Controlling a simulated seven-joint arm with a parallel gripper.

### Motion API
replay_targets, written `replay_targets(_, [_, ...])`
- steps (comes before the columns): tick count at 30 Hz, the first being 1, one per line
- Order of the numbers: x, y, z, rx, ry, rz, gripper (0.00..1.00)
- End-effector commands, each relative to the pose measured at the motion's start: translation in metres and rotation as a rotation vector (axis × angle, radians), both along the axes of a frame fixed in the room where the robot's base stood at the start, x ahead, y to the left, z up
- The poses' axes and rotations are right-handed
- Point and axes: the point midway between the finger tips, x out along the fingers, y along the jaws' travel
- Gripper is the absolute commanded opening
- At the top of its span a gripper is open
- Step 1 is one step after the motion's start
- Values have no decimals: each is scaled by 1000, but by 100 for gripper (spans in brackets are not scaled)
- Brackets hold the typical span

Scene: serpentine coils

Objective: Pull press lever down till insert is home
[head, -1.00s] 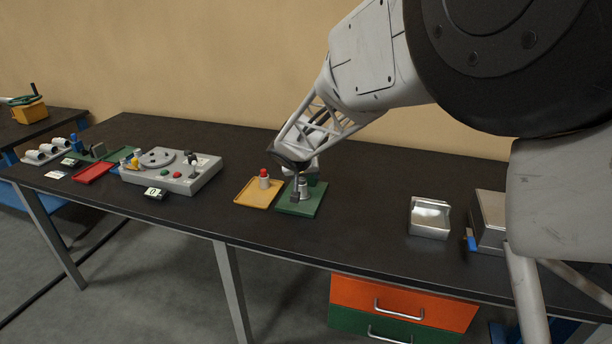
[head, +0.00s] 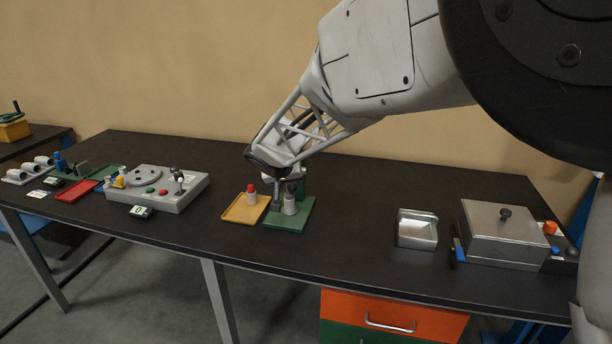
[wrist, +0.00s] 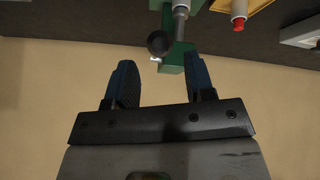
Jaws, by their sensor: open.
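The press stands on a green base plate (head: 297,222), with a green upright (head: 301,188) behind a grey cylindrical part (head: 289,204). In the wrist view a lever's round black knob (wrist: 158,42) shows in front of the green press body (wrist: 173,66). My gripper (wrist: 160,68) is open, with one blue finger on each side of the image. The knob appears just beyond the fingertips, roughly between them, and not gripped. In the head view my arm's end covers the upper press, so the lever is mostly hidden. I cannot make out the insert's seating.
A yellow tray (head: 238,213) holding a red-topped piece (head: 251,194) lies left of the press. A grey control panel (head: 172,197) is farther left. The bench between is clear.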

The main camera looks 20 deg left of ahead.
Motion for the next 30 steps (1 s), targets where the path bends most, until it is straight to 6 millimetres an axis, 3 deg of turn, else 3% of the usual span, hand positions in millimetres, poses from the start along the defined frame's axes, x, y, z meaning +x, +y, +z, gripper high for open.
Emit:
replay_targets(1, [0,0,0,0,1,-2,41])
replay_targets(9, [17,-5,20,1,53,-84,0])
replay_targets(18, [45,-12,75,35,283,-258,0])
replay_targets(24, [52,-7,114,85,461,-299,0])
replay_targets(30, [53,-2,133,115,552,-298,0])
